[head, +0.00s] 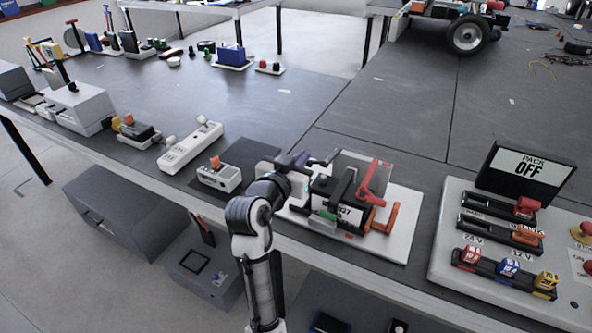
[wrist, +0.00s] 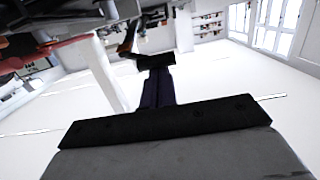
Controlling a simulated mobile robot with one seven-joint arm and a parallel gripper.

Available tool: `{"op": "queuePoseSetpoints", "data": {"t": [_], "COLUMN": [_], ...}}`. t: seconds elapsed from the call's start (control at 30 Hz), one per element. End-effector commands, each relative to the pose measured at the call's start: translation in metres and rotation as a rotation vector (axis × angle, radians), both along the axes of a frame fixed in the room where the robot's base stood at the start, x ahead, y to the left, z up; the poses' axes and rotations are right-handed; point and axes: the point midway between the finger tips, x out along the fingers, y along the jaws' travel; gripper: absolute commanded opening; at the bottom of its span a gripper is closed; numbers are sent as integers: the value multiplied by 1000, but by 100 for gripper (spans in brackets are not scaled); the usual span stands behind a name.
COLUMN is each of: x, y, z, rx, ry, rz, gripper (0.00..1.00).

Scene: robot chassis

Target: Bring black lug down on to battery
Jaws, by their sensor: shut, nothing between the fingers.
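The battery (head: 325,213) is a dark block with a white label, standing on a white board on the bench. A black bar-like part (head: 343,187), which may be the black lug, slants over its top; I cannot tell whether it touches the battery. A red lever-like part (head: 370,182) stands raised on the right. My gripper (head: 330,157) is behind and above the battery's left side, apart from the black part as far as I can see. In the wrist view my gripper (wrist: 157,62) is shut and empty, and the battery is not clearly visible.
An orange handle (head: 385,219) sticks up at the board's right. A clear upright panel stands behind the battery. A white device (head: 218,176) lies left.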

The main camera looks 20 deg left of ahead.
Motion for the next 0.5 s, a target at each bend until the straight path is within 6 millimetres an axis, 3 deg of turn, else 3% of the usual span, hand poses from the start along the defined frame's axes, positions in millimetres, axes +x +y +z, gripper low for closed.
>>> {"op": "queuePoseSetpoints", "data": {"t": [0.03,0.5], "x": [4,0], "y": [-1,0], "z": [-12,-38], "rx": [-1,-6], "ry": [-18,-183], "rz": [-2,0], "gripper": [0,0]}}
